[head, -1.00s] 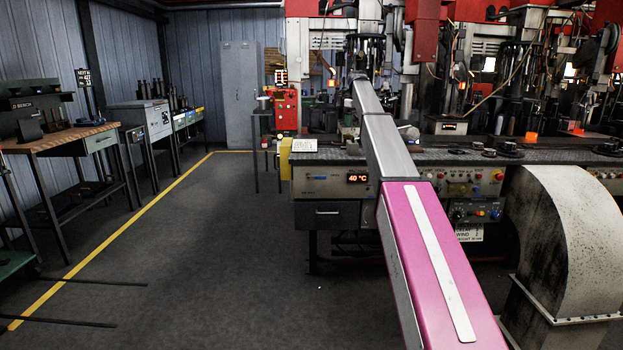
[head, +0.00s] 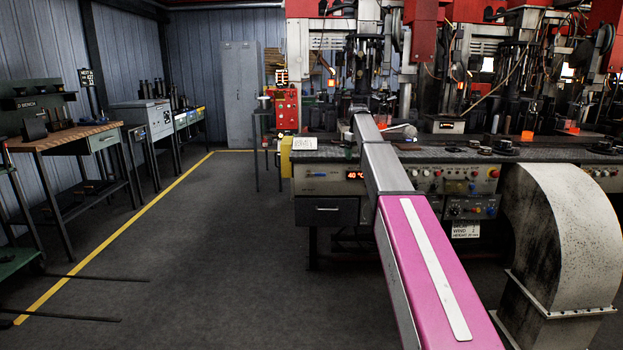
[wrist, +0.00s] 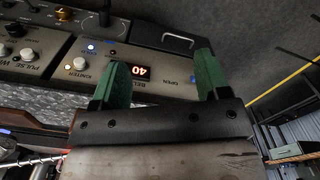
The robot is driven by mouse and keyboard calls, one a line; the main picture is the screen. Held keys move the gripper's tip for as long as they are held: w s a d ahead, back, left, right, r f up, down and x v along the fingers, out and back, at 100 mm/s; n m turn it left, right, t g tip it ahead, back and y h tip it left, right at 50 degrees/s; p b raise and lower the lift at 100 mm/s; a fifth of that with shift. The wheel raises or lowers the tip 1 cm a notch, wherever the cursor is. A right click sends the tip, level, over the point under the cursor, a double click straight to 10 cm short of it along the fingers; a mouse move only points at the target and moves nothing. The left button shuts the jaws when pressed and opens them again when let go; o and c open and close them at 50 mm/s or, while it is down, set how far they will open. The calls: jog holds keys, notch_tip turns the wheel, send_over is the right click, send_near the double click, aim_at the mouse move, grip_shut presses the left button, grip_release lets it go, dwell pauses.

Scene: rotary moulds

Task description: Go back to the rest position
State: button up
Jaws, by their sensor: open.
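My gripper (wrist: 160,60) shows in the wrist view with its two green fingers wide apart and nothing between them. Behind the fingers is the machine's control panel with a red "40" display (wrist: 135,71), which appears turned over in that view. In the head view my pink and grey arm reaches forward over the bench front. Its far end is near the back of the bench top, and the gripper itself cannot be made out there. The same display (head: 355,175) is partly covered by my arm in the head view.
The machine bench (head: 470,154) with presses and moulds fills the right. A large curved duct (head: 565,235) stands at front right. Workbenches (head: 75,138) line the left wall behind a yellow floor line (head: 120,240).

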jog(key=s+f+m, duration=0.3)
jog(key=s+f, duration=2.8)
jog(key=f, duration=0.1)
jog(key=s+f+m, duration=0.1)
jog(key=s+f, duration=0.2)
jog(key=s, duration=0.4)
jog(key=s+f+m, duration=0.1)
jog(key=s+f, duration=0.2)
jog(key=s, duration=0.5)
jog(key=shift+s+f, duration=0.3)
jog(key=shift+f, duration=0.1)
